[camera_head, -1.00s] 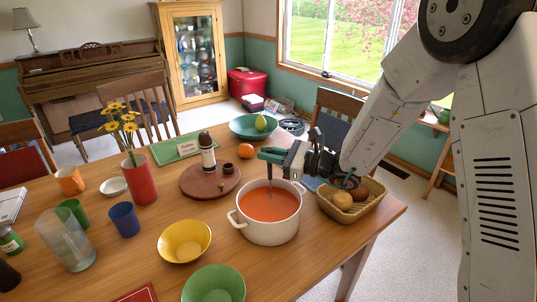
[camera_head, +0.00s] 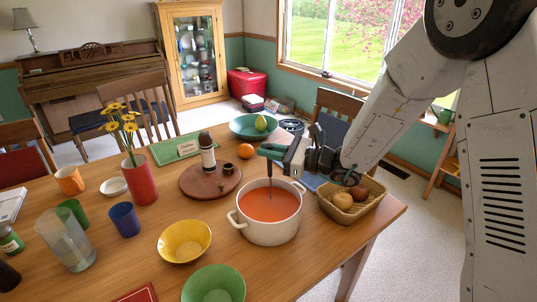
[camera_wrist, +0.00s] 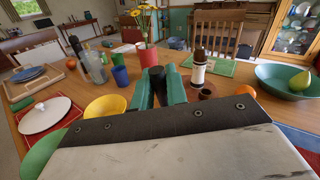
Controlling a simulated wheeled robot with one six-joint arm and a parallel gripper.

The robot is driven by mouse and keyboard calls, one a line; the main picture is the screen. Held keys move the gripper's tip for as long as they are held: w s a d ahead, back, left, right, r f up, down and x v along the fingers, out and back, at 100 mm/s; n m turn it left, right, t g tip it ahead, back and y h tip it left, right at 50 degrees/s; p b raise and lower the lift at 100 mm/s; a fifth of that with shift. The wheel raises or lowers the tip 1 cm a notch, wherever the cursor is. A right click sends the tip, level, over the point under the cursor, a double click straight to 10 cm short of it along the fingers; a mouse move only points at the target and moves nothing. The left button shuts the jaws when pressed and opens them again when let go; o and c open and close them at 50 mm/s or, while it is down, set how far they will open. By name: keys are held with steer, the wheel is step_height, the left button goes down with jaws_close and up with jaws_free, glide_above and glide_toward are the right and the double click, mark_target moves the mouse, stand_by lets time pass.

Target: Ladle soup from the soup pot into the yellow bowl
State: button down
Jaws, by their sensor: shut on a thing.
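The white soup pot (camera_head: 262,235) holds orange-red soup (camera_head: 256,206) and stands near the table's right end. The yellow bowl (camera_head: 184,242) sits to its left, with its inside bare to view; it also shows in the wrist view (camera_wrist: 106,109). My gripper (camera_head: 270,152) is above the pot's back rim, its green fingers shut on the ladle (camera_head: 270,182). The ladle's thin dark shaft hangs upright into the soup, and its bowl is hidden under the surface. In the wrist view my gripper (camera_wrist: 157,85) shows the dark handle end between the green fingers.
A basket of bread (camera_head: 350,212) stands close right of the pot. A green bowl (camera_head: 215,285) is in front, and a blue cup (camera_head: 125,219) stands left of the yellow bowl.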

step_height(320, 180, up, 13)
stand_by(1.4)
